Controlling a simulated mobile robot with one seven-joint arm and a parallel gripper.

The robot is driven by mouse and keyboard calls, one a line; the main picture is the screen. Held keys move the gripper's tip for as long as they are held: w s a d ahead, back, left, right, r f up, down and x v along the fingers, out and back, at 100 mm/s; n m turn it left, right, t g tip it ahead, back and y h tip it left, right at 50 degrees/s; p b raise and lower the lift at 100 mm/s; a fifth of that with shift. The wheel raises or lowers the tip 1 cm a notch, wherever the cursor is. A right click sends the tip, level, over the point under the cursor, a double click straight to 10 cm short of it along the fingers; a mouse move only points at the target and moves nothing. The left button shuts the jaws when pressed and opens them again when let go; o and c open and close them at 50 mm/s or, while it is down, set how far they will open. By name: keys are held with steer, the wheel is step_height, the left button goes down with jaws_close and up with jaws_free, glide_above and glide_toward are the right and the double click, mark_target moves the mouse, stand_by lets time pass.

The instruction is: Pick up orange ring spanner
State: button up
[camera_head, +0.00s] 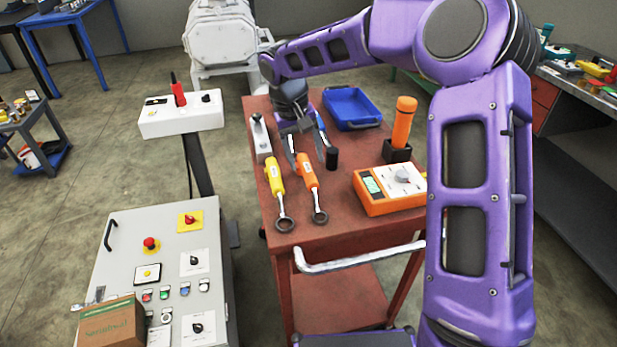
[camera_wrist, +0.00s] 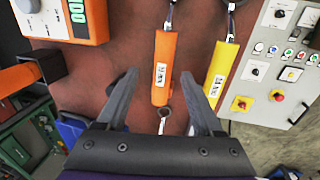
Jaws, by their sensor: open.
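The orange ring spanner (camera_head: 309,178) lies on the red cart top (camera_head: 339,227) in the head view, its dark ring end toward the cart's handle. In the wrist view its orange handle (camera_wrist: 164,68) runs up from between my fingers, with a small ring below it. My gripper (camera_wrist: 162,92) is open. Its two fingers stand apart on either side of the lower part of the handle, and no contact shows. In the head view my gripper (camera_head: 309,150) is above the far end of the spanner. The yellow ring spanner (camera_wrist: 221,68) lies just right of the right finger.
The yellow spanner (camera_head: 274,180) lies close to the left of the orange one in the head view. An orange meter (camera_head: 372,203), an orange torch (camera_head: 403,123) in a black holder and a blue tray (camera_head: 352,107) stand to the right and behind. A control cabinet (camera_head: 124,232) stands left.

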mark_target(307, 169)
steer(key=shift+w+d+f+b, duration=0.1)
steer(key=shift+f+b, duration=0.05)
steer(key=shift+f, duration=0.85)
steer(key=shift+d+f+b, duration=0.15)
steer(key=shift+f+b, duration=0.05)
steer(key=shift+f, duration=0.75)
steer(key=shift+w+d+f+b, duration=0.1)
steer(key=shift+f+b, duration=0.05)
steer(key=shift+f, duration=0.85)
jaws_close()
